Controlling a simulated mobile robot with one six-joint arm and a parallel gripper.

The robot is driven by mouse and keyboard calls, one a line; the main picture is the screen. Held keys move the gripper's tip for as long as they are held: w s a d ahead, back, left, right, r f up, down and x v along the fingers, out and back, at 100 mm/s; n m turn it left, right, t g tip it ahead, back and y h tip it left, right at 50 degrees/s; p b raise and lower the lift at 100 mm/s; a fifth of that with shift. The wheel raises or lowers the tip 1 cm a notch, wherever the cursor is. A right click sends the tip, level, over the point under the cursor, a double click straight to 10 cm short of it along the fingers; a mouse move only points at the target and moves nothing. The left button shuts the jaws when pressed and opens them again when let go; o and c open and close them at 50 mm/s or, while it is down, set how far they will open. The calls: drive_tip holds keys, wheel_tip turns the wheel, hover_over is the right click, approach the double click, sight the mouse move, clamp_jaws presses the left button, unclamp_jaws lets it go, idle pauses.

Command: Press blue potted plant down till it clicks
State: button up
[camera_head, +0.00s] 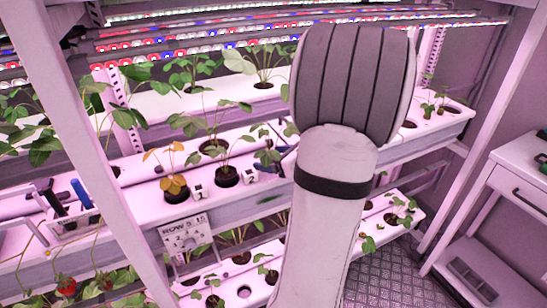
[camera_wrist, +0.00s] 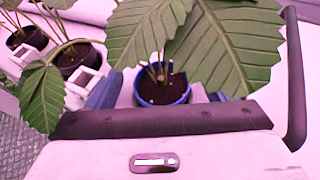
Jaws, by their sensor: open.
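The blue potted plant (camera_wrist: 163,92) shows in the wrist view, a blue-rimmed pot with dark soil, thin stems and large green leaves. It sits upright, straight ahead of my gripper (camera_wrist: 160,97), between its two spread fingers. My gripper is open; I cannot tell whether the fingers touch the pot. The leaves cover much of the upper view, and the pot's lower part is hidden behind the gripper's dark front edge. In the head view my arm hides most of the gripper and the pot.
Dark pots (camera_wrist: 82,60) with small white blocks stand to the left in the wrist view. In the head view, a yellow-leaved plant (camera_head: 174,185) and other pots fill the white rack shelf (camera_head: 130,172). A ROW sign (camera_head: 184,237) hangs below. A white cabinet (camera_head: 520,185) stands at the right.

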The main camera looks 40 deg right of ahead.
drive_tip(key=shift+s+f, duration=0.15)
drive_tip(key=shift+f, duration=0.15)
drive_tip(key=shift+s+r, duration=0.1)
drive_tip(key=shift+s, duration=0.15)
drive_tip(key=v, duration=0.7)
drive_tip(key=shift+r, duration=0.35)
drive_tip(key=shift+d, duration=0.1)
